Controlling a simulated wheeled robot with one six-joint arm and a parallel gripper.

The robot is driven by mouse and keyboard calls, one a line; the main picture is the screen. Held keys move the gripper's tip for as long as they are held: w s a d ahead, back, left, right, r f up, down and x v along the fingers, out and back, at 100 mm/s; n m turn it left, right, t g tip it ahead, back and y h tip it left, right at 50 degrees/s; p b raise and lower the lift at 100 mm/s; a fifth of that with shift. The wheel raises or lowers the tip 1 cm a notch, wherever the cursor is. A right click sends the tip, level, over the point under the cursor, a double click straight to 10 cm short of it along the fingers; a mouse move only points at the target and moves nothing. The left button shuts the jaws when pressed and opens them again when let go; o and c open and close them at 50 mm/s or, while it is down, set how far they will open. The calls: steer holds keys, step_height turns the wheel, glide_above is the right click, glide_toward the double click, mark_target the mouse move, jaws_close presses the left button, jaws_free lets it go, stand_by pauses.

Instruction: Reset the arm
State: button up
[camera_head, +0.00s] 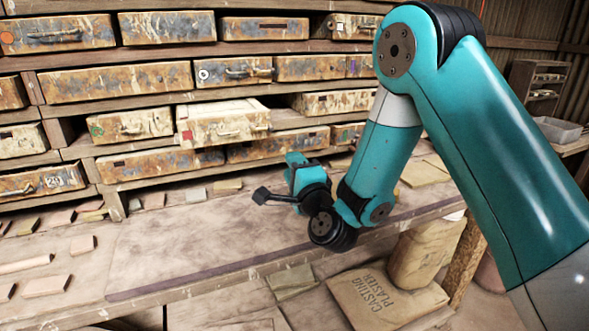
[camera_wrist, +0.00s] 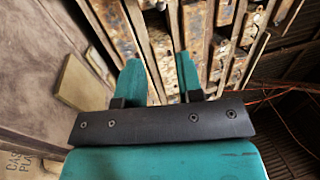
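My teal arm reaches in from the right in the head view, bent at the elbow, with its wrist above the workbench (camera_head: 170,245). My gripper (camera_head: 297,163) is small and partly hidden there, pointing towards the drawers. In the wrist view my gripper (camera_wrist: 160,72) shows two teal fingers standing apart with nothing between them. The gripper is open and empty, and touches nothing that I can see.
A rack of worn drawers (camera_head: 120,80) stands behind the bench. One pale drawer (camera_head: 222,123) juts out of it. Several small tiles (camera_head: 82,244) lie on the bench's left. A casting plaster bag (camera_head: 385,300) sits below at the front. The bench middle is clear.

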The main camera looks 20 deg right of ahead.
stand_by(0.3)
steer(key=s+a+r+n+g+y, duration=0.4)
steer(key=s+a+n+g+y, duration=0.4)
steer(key=s+a+n+g, duration=0.55)
steer(key=s+d+n+g+h, duration=0.2)
steer(key=s+d+n+g, duration=0.1)
steer(key=s, duration=0.6)
steer(key=s+d+f+n+g+h, duration=0.1)
steer(key=s+d+n+g+h, duration=0.2)
steer(key=s+d+n, duration=0.3)
steer(key=s+n, duration=0.2)
steer(key=s, duration=0.2)
steer(key=shift+d+g, duration=0.2)
steer(key=shift+g, duration=0.15)
steer(key=shift+s+f, duration=0.1)
